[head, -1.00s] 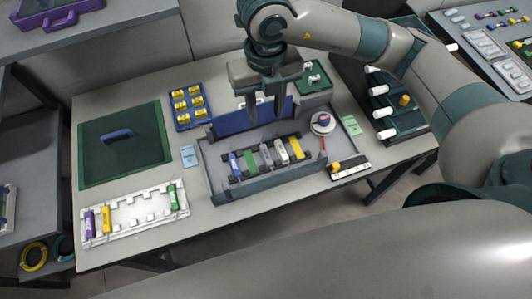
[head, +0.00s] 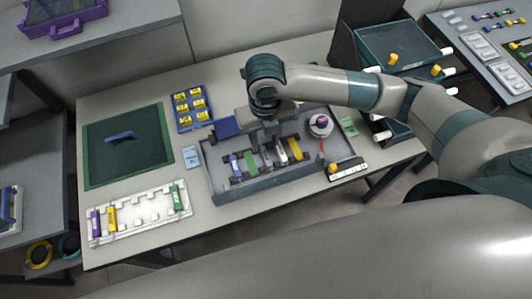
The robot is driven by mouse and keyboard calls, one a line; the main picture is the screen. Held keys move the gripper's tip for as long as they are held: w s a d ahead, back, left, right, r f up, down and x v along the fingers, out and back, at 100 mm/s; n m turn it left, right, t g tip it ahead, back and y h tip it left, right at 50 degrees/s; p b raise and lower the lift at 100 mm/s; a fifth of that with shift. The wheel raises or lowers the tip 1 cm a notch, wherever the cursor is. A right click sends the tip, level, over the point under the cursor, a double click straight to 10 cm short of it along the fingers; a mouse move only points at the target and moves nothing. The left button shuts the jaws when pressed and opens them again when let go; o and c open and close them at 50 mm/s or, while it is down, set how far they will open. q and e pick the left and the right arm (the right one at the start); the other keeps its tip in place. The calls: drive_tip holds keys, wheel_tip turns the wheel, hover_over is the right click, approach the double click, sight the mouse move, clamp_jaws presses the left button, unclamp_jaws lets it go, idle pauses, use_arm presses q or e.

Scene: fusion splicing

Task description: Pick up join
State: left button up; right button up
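The joins are small coloured bars lying in a row inside a grey walled tray (head: 285,184) mid-table: a blue one (head: 234,166), a green one (head: 250,161), a grey one, a white one (head: 282,155) and a yellow one (head: 294,148). My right gripper (head: 268,147) points down into the tray at the grey and white bars, its fingertips low among them. The fingers partly hide the grey bar, and I cannot tell whether they touch or grip it. My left gripper is out of view.
A white rack (head: 135,211) holds purple, yellow and green bars. A drawer unit (head: 385,50) stands at the right back.

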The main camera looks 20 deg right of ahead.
sight(266, 156)
drive_tip(key=shift+f, duration=0.35)
drive_tip(key=shift+s+f+p, duration=0.15)
drive_tip(key=shift+f+p, duration=0.4)
drive_tip(key=shift+p, duration=0.1)
drive_tip(key=f+p, duration=0.1)
drive_tip(key=f, duration=0.2)
drive_tip(key=shift+s, duration=0.2)
drive_tip(key=shift+f, duration=0.55)
clamp_jaws()
